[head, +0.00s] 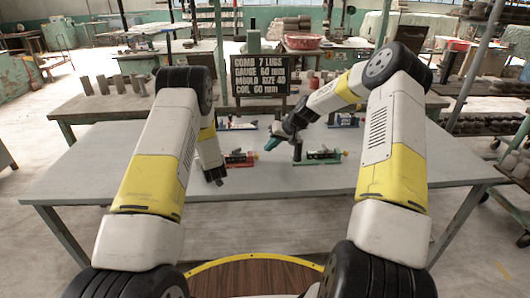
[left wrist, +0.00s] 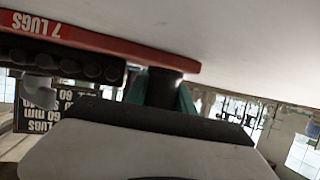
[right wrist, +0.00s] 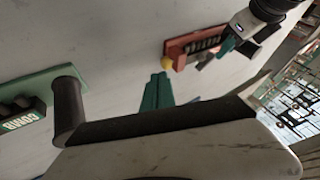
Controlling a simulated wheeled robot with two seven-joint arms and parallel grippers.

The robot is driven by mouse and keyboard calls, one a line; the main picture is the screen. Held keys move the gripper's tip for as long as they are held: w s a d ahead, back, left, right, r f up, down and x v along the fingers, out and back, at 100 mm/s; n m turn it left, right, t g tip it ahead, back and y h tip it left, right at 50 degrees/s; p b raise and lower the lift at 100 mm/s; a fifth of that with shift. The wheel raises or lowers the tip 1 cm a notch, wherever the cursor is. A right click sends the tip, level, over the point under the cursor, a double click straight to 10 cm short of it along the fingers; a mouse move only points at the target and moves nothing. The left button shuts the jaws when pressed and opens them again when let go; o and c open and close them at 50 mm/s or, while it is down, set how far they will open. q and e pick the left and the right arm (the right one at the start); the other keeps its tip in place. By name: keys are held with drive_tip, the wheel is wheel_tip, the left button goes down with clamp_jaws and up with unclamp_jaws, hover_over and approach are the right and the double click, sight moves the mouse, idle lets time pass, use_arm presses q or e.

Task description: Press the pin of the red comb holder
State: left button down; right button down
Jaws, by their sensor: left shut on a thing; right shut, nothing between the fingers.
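The red comb holder (head: 240,163) lies on the grey table. In the left wrist view its red edge reads "7 LUGS" (left wrist: 70,29), with a row of dark lugs beside it. Its yellow pin (right wrist: 167,63) shows at one end in the right wrist view. My left gripper (head: 217,178) is at the opposite end, its teal fingers shut on the holder's dark post (left wrist: 162,87). My right gripper (head: 271,144) is shut and empty. Its teal tips (right wrist: 161,78) are close to the pin; I cannot tell whether they touch.
A green-based comb holder (right wrist: 40,92) with a dark post lies to the right on the table; it also shows in the head view (head: 320,161). More holders, one blue (head: 237,126), one at right (head: 343,121), lie farther back. A black sign (head: 259,75) stands behind. The front table is clear.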

use_arm(q)
drive_tip(key=shift+s+d+f, duration=0.1)
drive_tip(key=shift+d+f, duration=0.05)
drive_tip(key=shift+f, duration=0.05)
use_arm(e)
drive_tip(key=shift+v, duration=2.3)
drive_tip(key=shift+d, duration=0.1)
use_arm(q)
drive_tip(key=c, duration=1.1)
unclamp_jaws()
drive_tip(key=shift+c, duration=0.2)
drive_tip(key=shift+o, duration=0.7)
drive_tip(key=shift+r, duration=0.1)
